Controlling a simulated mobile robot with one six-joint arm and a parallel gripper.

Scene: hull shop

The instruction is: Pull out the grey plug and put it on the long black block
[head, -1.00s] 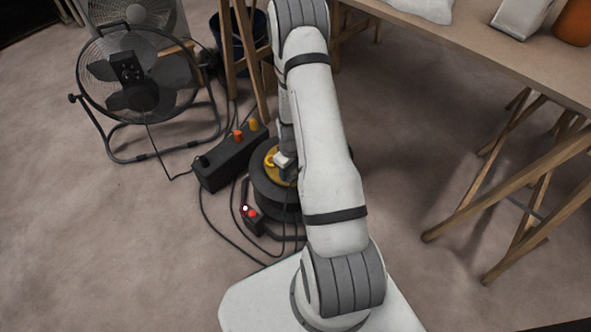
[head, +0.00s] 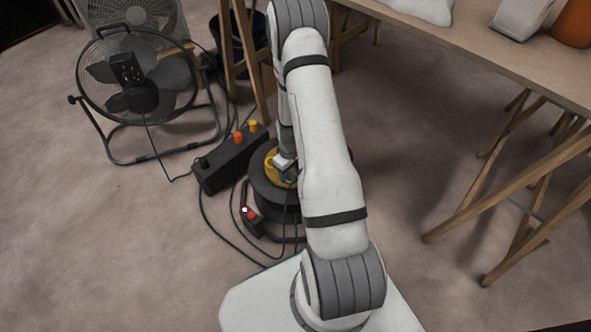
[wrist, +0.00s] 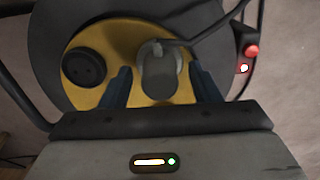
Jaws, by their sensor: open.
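The grey plug (wrist: 160,75) sits on the yellow face (wrist: 95,50) of a black cable reel, with a grey cable leading off to the upper right in the wrist view. My gripper (wrist: 160,70) is open, with one finger on each side of the plug and a gap visible on both sides. In the head view my arm hides most of the reel (head: 265,195) and the plug cannot be made out. The long black block (head: 232,165) lies on the floor left of the reel, with an orange plug (head: 238,138) and a yellow plug (head: 253,126) on it.
An empty-looking dark socket (wrist: 84,67) is left of the plug. A small black box with a red button (head: 252,217) lies beside the reel among loose cables. A fan (head: 135,75) stands left, a wooden table (head: 460,40) right.

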